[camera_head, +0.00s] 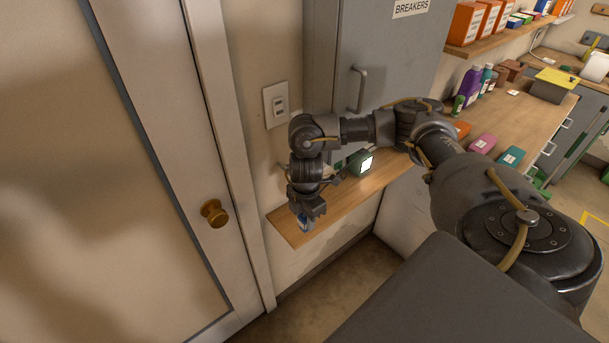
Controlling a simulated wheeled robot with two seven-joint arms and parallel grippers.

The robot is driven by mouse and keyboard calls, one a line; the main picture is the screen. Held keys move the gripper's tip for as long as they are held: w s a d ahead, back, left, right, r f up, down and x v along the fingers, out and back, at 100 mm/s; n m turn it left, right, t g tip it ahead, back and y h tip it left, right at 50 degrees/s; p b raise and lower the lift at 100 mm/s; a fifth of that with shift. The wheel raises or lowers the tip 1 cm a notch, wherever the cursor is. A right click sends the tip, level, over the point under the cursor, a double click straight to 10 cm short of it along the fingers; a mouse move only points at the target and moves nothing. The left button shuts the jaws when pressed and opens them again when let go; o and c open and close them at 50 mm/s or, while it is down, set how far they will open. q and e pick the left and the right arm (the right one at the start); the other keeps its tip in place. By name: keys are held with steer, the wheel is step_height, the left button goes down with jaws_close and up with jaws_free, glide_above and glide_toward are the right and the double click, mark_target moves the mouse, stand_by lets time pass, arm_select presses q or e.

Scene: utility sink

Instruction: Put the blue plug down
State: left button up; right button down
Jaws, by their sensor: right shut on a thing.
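My right gripper (305,212) points down near the left front corner of a small wooden shelf (343,203). My left gripper is not in view.
A green box with a lit white face (361,163) stands on the shelf, partly behind my arm. A door with a brass knob (214,213) is left. The shelf's front middle is clear.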

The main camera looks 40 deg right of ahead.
steer(key=w+d+f, duration=0.1)
steer(key=f, duration=0.1)
steer(key=w+d+f+b, duration=0.1)
steer(key=w+f, duration=0.1)
steer(key=w+d+f, duration=0.1)
steer(key=shift+w+d+f+b, duration=0.25)
steer(key=shift+w+f+b, duration=0.1)
steer(key=shift+f, duration=0.05)
steer(key=shift+w+d+f, duration=0.3)
steer(key=shift+w+f, duration=0.05)
steer(key=shift+w+d+f+b, duration=0.1)
steer(key=shift+f+b, duration=0.3)
steer(key=shift+f, duration=1.35)
steer(key=c, duration=1.1)
jaws_free()
steer(key=shift+o, duration=0.2)
step_height(320, 180, up, 12)
steer(key=p, duration=0.2)
steer(key=shift+p, duration=0.3)
